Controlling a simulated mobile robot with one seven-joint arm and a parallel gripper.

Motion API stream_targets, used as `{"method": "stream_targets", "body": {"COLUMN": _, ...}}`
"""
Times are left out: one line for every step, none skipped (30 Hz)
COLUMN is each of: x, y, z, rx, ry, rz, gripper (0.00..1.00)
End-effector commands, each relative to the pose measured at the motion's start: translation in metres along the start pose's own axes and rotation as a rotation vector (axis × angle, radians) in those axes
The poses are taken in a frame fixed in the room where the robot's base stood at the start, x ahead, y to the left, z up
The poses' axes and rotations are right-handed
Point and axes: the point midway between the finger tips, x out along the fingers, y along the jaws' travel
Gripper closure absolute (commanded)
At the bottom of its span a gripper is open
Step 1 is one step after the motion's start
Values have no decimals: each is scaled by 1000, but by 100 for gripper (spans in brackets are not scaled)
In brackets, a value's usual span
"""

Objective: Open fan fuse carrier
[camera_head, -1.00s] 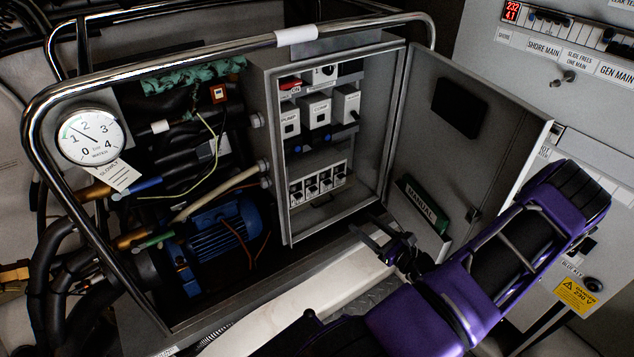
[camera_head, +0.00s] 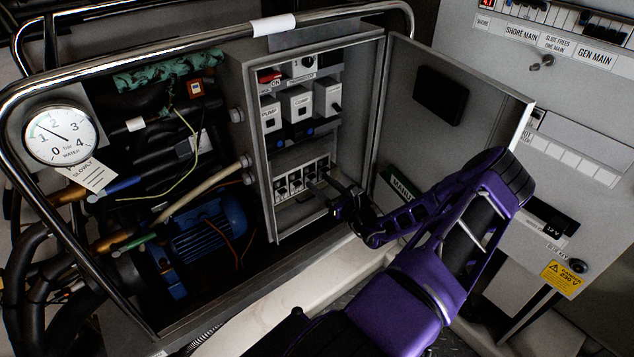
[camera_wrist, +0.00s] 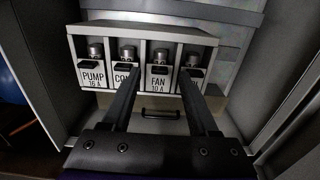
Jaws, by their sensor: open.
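The fan fuse carrier (camera_wrist: 159,72), labelled "FAN 10 A", is third from the left in a row of fuse carriers in the wrist view. It is a pale block with a round metal cap above a dark tab. The row also shows in the head view as the fuse block (camera_head: 301,178), low in the open cabinet. My gripper (camera_wrist: 160,80) is open and empty. Its fingers reach toward the block, one on each side of the fan carrier in the picture. I cannot tell whether they touch anything. In the head view my gripper (camera_head: 318,180) is at the block's lower right.
The pump carrier (camera_wrist: 93,75) and a second carrier (camera_wrist: 126,72) are left of the fan one; another (camera_wrist: 190,75) is right. A dark handle (camera_wrist: 160,114) sits below. The cabinet door (camera_head: 440,120) stands open at right. A blue motor (camera_head: 205,235) is at left.

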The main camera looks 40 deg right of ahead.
Motion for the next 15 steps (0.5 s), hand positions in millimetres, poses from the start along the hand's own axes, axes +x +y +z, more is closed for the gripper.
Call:
{"method": "stream_targets", "body": {"x": 7, "y": 0, "z": -1, "rx": 0, "ry": -2, "rz": 1, "gripper": 40}}
{"method": "stream_targets", "body": {"x": 10, "y": 0, "z": 0, "rx": 0, "ry": -2, "rz": 1, "gripper": 40}}
{"method": "stream_targets", "body": {"x": 14, "y": 0, "z": 0, "rx": 0, "ry": -1, "rz": 0, "gripper": 40}}
{"method": "stream_targets", "body": {"x": 16, "y": 0, "z": 0, "rx": -1, "ry": 0, "rz": 0, "gripper": 40}}
{"method": "stream_targets", "body": {"x": 18, "y": 0, "z": 0, "rx": 0, "ry": 0, "rz": 0, "gripper": 40}}
{"method": "stream_targets", "body": {"x": 19, "y": 0, "z": 0, "rx": 0, "ry": 0, "rz": 0, "gripper": 40}}
{"method": "stream_targets", "body": {"x": 20, "y": 0, "z": 0, "rx": 0, "ry": 0, "rz": 0, "gripper": 40}}
{"method": "stream_targets", "body": {"x": 21, "y": 0, "z": 0, "rx": 0, "ry": 0, "rz": 0, "gripper": 40}}
{"method": "stream_targets", "body": {"x": 22, "y": 0, "z": 0, "rx": 1, "ry": 0, "rz": 0, "gripper": 40}}
{"method": "stream_targets", "body": {"x": 22, "y": 0, "z": 0, "rx": 1, "ry": 0, "rz": 0, "gripper": 40}}
{"method": "stream_targets", "body": {"x": 22, "y": 0, "z": 0, "rx": 1, "ry": 0, "rz": 0, "gripper": 40}}
{"method": "stream_targets", "body": {"x": 22, "y": 0, "z": 0, "rx": 1, "ry": 0, "rz": 0, "gripper": 40}}
{"method": "stream_targets", "body": {"x": 22, "y": 0, "z": 0, "rx": 1, "ry": 0, "rz": 0, "gripper": 40}}
{"method": "stream_targets", "body": {"x": 22, "y": 0, "z": 0, "rx": 1, "ry": 0, "rz": 0, "gripper": 40}}
{"method": "stream_targets", "body": {"x": 22, "y": 0, "z": 0, "rx": 1, "ry": 0, "rz": 0, "gripper": 40}}
